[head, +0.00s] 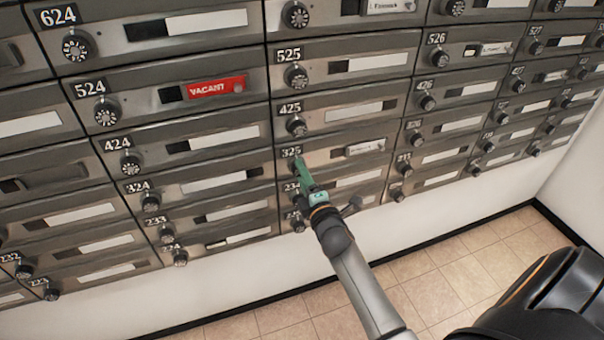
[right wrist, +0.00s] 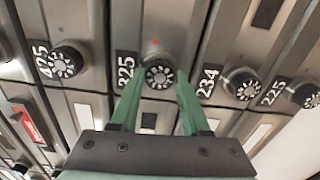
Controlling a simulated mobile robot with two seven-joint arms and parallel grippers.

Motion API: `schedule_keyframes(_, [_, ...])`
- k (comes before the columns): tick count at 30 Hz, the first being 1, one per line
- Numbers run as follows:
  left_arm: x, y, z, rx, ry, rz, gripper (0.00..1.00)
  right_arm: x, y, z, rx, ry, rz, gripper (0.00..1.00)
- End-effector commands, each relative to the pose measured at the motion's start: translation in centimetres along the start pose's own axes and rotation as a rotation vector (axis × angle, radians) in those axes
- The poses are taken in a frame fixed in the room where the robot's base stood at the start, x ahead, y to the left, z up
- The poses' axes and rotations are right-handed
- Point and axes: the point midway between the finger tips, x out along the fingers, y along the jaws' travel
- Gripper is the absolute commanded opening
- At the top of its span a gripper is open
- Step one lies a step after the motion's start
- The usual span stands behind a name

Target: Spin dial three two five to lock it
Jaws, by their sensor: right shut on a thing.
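The mailbox labelled 325 (head: 345,150) is in the middle column of the grey wall of boxes in the head view. Its door is closed. Its round black dial with white marks (right wrist: 160,73) shows near the centre of the right wrist view, with a small red dot above it. My right gripper (head: 302,170) has green fingers and is shut on this dial, one finger on each side. In the head view the gripper mostly hides the dial. My left gripper is not in view.
Dial 425 (head: 296,126) sits above, and dial 234 (right wrist: 243,85) is close by on the other side. A red VACANT tag (head: 216,88) marks box 524. Tiled floor (head: 460,280) lies open below the boxes, and a white wall (head: 575,175) stands at the right.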

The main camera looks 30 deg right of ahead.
Motion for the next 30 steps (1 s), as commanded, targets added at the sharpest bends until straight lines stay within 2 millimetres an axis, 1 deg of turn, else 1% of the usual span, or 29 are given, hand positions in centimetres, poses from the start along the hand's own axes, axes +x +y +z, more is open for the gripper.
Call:
schedule_keyframes(5, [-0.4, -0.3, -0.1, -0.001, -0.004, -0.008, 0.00, 0.1, 0.3, 0.1, 0.171, -0.002, 0.003, 0.00])
schedule_keyframes(16, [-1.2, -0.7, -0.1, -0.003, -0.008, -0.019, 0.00, 0.1, 0.3, 0.1, 0.523, -0.002, 0.002, 0.00])
schedule_keyframes(30, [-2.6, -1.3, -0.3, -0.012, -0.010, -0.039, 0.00, 0.1, 0.4, 0.1, 0.968, -0.001, 0.002, 0.00])
